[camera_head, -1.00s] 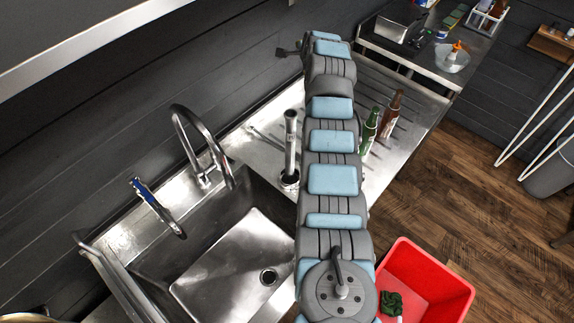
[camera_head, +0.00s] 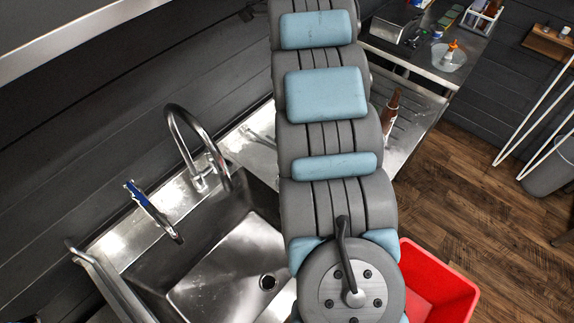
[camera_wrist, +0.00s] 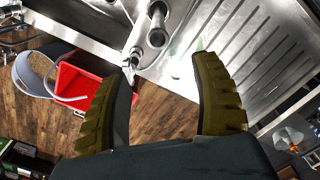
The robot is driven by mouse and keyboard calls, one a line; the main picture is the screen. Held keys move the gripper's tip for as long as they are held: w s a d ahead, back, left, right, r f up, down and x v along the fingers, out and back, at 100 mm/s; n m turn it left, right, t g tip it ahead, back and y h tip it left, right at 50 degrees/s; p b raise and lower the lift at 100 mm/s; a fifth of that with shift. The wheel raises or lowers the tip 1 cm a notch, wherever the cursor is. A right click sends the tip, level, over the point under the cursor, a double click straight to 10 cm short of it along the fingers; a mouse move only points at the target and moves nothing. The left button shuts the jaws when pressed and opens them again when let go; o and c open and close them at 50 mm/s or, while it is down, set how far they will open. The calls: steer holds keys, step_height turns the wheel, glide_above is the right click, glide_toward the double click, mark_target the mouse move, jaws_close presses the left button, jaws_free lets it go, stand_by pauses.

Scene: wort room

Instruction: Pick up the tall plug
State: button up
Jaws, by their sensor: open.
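The tall plug (camera_wrist: 157,22) is a shiny steel tube near the top of the wrist view. It stands with its round end (camera_wrist: 157,38) at the sink's edge, beside the ribbed drainboard (camera_wrist: 270,60). My gripper (camera_wrist: 166,68) is open, its two ridged, yellowish fingers wide apart. The plug shows beyond the gap between the fingertips, apart from both, and nothing is held.
The sink (camera_head: 225,275) with its curved tap (camera_head: 182,125) lies left of my arm. A red crate (camera_head: 440,285) is at lower right. A side table with a bowl (camera_head: 449,60) stands farther back.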

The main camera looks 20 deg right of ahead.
step_height(320, 180, down, 12)
steer(key=shift+s+p, duration=0.1)
steer(key=shift+p, duration=0.6)
steer(key=shift+s+f+p, duration=0.1)
steer(key=shift+f+p, duration=0.85)
steer(key=shift+f, duration=1.75)
jaws_close()
